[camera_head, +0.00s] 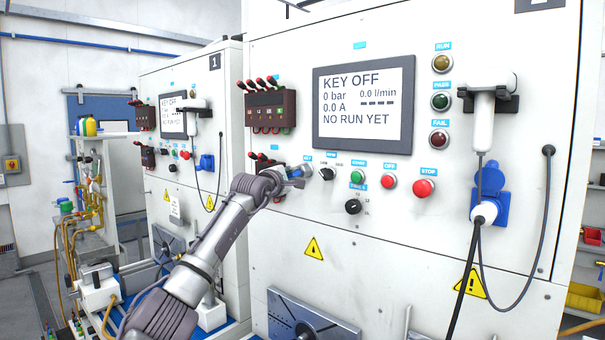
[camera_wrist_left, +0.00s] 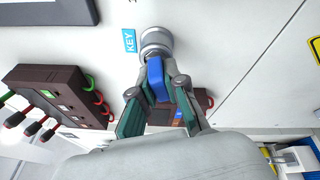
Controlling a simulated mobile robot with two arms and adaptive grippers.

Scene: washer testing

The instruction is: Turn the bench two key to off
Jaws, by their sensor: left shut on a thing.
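The bench two key is a blue-headed key (camera_wrist_left: 155,72) in a round silver lock (camera_wrist_left: 156,41) beside the blue KEY label (camera_wrist_left: 129,41) in the left wrist view. My left gripper (camera_wrist_left: 157,92) is shut on the key's blue head, one finger on each side. In the head view my left gripper (camera_head: 288,180) is at the panel below the KEY label (camera_head: 306,158) and hides most of the lock. The bench two display (camera_head: 364,105) reads KEY OFF, 0 bar, 0.0 l/min and 0.0 A. My right gripper is not in view.
A mode knob (camera_head: 327,174), a green button (camera_head: 357,177) and red buttons (camera_head: 424,188) sit right of the lock. A dark terminal block (camera_head: 270,108) with red-capped plugs juts out above left. Bench one (camera_head: 183,82) stands to the left. A cable (camera_head: 547,215) hangs at right.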

